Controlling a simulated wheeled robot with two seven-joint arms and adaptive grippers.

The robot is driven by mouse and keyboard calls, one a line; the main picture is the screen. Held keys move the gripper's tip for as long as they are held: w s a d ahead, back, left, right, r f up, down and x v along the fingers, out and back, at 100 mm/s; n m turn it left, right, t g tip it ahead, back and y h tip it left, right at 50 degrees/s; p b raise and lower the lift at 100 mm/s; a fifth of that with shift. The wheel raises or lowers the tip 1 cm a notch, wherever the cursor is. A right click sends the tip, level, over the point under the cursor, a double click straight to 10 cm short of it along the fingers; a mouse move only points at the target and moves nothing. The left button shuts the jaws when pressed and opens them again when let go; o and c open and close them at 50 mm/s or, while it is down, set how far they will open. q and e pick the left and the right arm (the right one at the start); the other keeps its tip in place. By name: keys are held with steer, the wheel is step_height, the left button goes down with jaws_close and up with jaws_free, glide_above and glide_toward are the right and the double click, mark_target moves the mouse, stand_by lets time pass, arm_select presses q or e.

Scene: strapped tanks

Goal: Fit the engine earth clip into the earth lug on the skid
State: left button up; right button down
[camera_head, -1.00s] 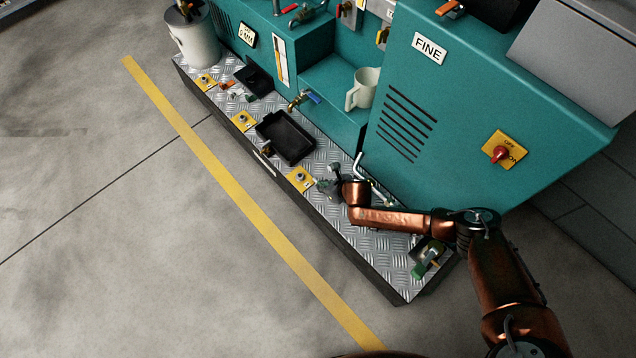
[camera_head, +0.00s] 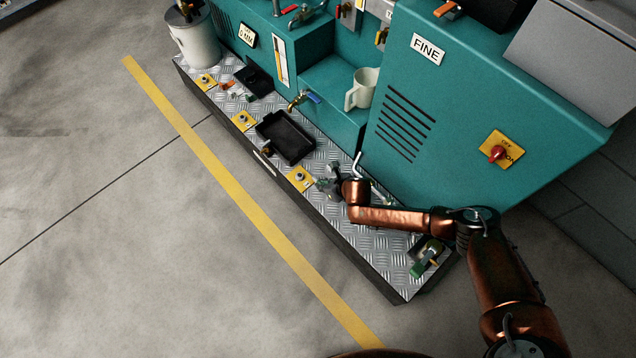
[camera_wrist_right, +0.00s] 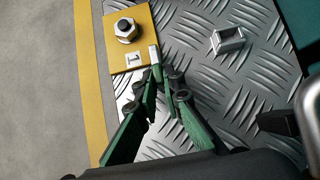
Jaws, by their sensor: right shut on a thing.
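My right gripper (camera_head: 327,184) reaches down to the tread-plate skid, beside the nearest yellow plate. In the right wrist view its green fingers (camera_wrist_right: 159,82) converge and are shut on a small pale metal piece, seemingly the engine earth clip (camera_wrist_right: 154,55). The clip's tip lies over or beside the right edge of the yellow plate (camera_wrist_right: 146,31), which carries a hex-nut stud (camera_wrist_right: 126,29) and a "1" label; contact cannot be told. A silver rectangular loop (camera_wrist_right: 228,39), possibly the earth lug, stands apart on the skid to the right. My left gripper is not in view.
The teal machine (camera_head: 400,150) rises behind the skid (camera_head: 375,245). A black tray (camera_head: 287,137) and other yellow plates lie further left along it. A bent metal rod (camera_head: 356,165) stands close behind the gripper. A green-handled fitting (camera_head: 425,264) is at the right end.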

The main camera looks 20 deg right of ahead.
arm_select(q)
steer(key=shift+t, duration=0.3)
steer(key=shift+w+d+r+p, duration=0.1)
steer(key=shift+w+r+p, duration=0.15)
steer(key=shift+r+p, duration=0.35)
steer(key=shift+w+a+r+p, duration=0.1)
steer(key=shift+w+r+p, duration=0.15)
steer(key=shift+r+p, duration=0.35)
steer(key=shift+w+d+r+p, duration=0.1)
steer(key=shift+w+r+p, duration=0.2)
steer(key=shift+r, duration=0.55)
arm_select(e)
steer(key=shift+r, duration=2.75)
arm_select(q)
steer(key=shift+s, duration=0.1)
